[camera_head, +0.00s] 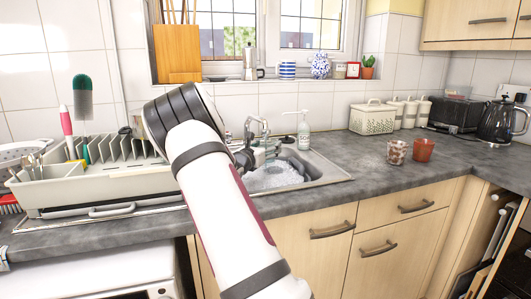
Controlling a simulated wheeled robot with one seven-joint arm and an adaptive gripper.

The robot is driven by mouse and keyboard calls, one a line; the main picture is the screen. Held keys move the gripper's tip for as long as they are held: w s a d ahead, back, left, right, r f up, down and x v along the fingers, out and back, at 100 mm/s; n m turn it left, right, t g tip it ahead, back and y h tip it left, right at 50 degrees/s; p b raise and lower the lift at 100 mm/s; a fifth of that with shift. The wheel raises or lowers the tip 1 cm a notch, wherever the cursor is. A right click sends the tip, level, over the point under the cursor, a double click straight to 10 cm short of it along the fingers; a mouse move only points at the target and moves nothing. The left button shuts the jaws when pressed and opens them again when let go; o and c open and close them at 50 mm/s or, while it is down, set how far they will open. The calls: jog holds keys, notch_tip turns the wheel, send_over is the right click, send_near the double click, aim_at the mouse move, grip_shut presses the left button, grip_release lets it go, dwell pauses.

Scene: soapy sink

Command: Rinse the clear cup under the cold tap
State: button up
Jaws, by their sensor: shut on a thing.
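My white arm reaches from the bottom centre to the sink, and its dark wrist hides much of the sink's left side. My gripper (245,158), small and partly hidden behind the arm, is at the left part of the sink, shut on what looks like the clear cup (262,154). The cup is see-through and faintly greenish, above the foam, close under the tap (257,127). Its tilt and any water flow are too small to tell. The sink (325,173) holds white suds (270,177).
A dish rack (38,195) with brushes stands left of the arm. A soap bottle (304,130) stands behind the sink. A patterned cup (397,151) and an orange cup (423,149) stand on the worktop at right. The worktop between them and the sink is clear.

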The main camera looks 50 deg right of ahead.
jog(key=s+a+p, duration=0.2)
jog(key=s+a, duration=0.1)
jog(key=s, duration=0.3)
jog(key=shift+a+p, duration=0.25)
jog(key=shift+p, duration=0.05)
dwell(1.3)
jog(key=s+a+r+p, duration=0.2)
jog(key=s+r+p, duration=0.2)
jog(key=p, duration=0.2)
jog(key=shift+s+a, duration=0.15)
jog(key=shift+a, duration=0.1)
dwell(1.4)
